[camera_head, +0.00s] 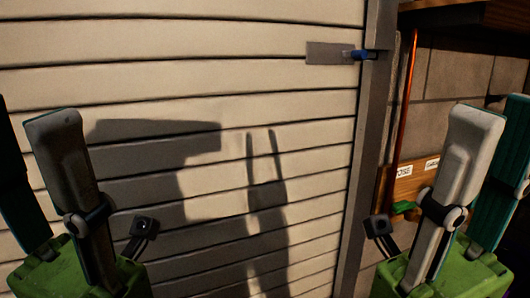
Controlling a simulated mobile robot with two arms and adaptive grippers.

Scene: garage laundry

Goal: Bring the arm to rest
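My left gripper (28,108) is at the left edge, pointing upward, with a green body, a grey-white finger and a dark teal finger partly cut off by the frame. Its two fingers are apart, with nothing seen between them. My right gripper (497,106) points upward at the right edge in a similar pose. Its grey-white and teal fingers are also apart and look empty. Both grippers are in front of the wall and door area. Neither is seen touching anything, and which arm the task means cannot be told.
A pale slatted panel (250,80) fills the left and middle, bearing dark shadows. A grey post (358,170) borders it, with a blue latch (365,55) near the top. Behind, right, are a block wall (455,80), a copper pipe (404,120) and a labelled wooden board (410,184).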

